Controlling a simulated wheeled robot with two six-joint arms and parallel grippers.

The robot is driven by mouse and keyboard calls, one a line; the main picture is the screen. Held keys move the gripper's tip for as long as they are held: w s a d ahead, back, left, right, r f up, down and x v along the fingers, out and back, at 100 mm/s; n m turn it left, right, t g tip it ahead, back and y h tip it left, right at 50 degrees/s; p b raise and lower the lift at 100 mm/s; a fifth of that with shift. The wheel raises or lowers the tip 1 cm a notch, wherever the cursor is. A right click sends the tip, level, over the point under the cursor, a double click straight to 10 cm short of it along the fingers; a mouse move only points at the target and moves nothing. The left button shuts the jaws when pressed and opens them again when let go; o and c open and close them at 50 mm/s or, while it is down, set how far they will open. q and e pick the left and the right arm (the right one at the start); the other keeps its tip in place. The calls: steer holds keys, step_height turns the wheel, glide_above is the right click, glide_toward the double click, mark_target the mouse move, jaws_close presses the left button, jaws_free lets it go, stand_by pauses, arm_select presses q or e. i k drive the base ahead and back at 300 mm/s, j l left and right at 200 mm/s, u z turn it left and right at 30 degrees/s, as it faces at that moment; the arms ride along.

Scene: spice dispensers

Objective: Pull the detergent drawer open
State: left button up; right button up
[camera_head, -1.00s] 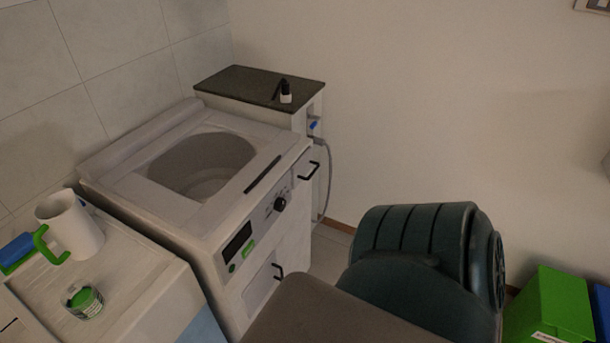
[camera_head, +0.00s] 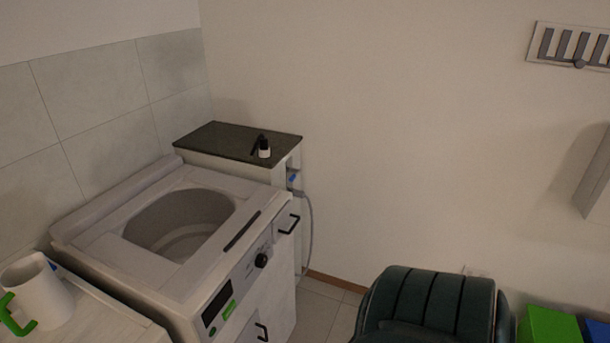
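A white top-loading washing machine (camera_head: 225,262) stands at the left, with a round opening in its top. The detergent drawer (camera_head: 284,223) is likely the small front panel at the upper right of its face, with a black bar handle (camera_head: 289,225). The panel looks flush with the front. A black knob (camera_head: 261,260) and a dark display (camera_head: 216,305) are on the same face. A second black handle (camera_head: 262,332) sits lower down. Neither of my grippers is in view.
A narrow cabinet with a dark top (camera_head: 238,142) and a small bottle (camera_head: 264,149) stands behind the washer. A grey hose (camera_head: 309,235) hangs beside it. A dark green rounded object (camera_head: 428,303) and a green box (camera_head: 550,327) are at lower right.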

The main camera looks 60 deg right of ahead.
mark_target(281, 222)
steer(key=z, duration=0.45)
steer(key=j+z, duration=0.1)
steer(key=z, duration=0.3)
steer(key=k+z, duration=0.1)
steer(key=z, duration=0.75)
steer(key=k, duration=0.05)
